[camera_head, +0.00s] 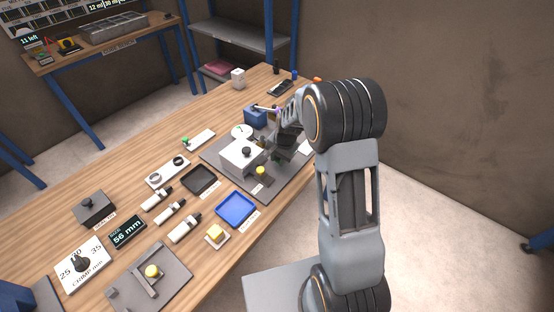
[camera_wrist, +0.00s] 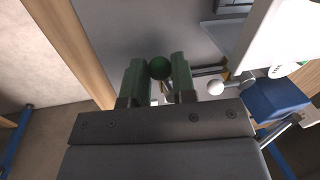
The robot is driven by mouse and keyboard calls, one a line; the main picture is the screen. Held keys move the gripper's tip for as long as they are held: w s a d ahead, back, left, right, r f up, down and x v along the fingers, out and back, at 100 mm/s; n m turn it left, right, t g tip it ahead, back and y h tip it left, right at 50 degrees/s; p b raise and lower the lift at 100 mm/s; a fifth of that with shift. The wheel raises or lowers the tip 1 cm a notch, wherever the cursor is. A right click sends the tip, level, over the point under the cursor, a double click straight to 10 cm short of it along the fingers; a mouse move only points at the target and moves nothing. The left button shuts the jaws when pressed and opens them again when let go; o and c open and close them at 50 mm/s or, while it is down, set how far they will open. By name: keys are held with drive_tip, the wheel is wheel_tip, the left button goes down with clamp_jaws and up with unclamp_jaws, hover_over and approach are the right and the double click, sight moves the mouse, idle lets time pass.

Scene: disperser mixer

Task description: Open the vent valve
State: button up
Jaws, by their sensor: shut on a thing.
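A round dark green knob (camera_wrist: 159,68) sits between the two green-tinted fingertips of my gripper (camera_wrist: 158,80) in the wrist view. It looks like the vent valve's handle, and my gripper is closed on it. A thin pale stem shows below the knob, between the fingers. In the head view my gripper (camera_head: 283,145) is at the right side of the white mixer box (camera_head: 240,158), above the grey base plate (camera_head: 283,184). There the green knob is hidden by my gripper and arm.
A white ball on a metal rod (camera_wrist: 216,87) is just right of my gripper in the wrist view. A blue block (camera_head: 255,116) stands behind the mixer.

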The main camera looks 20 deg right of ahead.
drive_tip(key=n, duration=0.1)
drive_tip(key=d+n+b, duration=0.1)
drive_tip(key=n+b, duration=0.1)
drive_tip(key=shift+s+d+f+n+g, duration=0.1)
drive_tip(key=shift+s+d+n+g, duration=0.2)
drive_tip(key=shift+n, duration=0.1)
drive_tip(key=n, duration=0.1)
drive_tip(key=d+n+b, duration=0.1)
drive_tip(key=shift+d+n+y+b, duration=0.1)
drive_tip(key=shift+n+y+b, duration=0.2)
drive_tip(key=shift+n, duration=0.1)
drive_tip(key=d+n, duration=0.1)
drive_tip(key=n, duration=0.1)
drive_tip(key=n+g+b, duration=0.1)
drive_tip(key=n, duration=0.1)
drive_tip(key=shift+w+d, duration=0.15)
drive_tip(key=shift+d, duration=0.25)
drive_tip(key=shift+w+d+n+g, duration=0.2)
drive_tip(key=shift+d+n, duration=0.1)
drive_tip(key=shift+n, duration=0.55)
drive_tip(key=shift+w+d+n+g, duration=0.2)
drive_tip(key=shift+d+n, duration=0.1)
drive_tip(key=shift+n, duration=0.55)
drive_tip(key=shift+r, duration=0.2)
drive_tip(key=o, duration=0.9)
drive_tip(key=shift+f, duration=0.1)
drive_tip(key=v, duration=1.4)
drive_tip(key=shift+a, duration=0.15)
drive_tip(key=shift+w, duration=0.1)
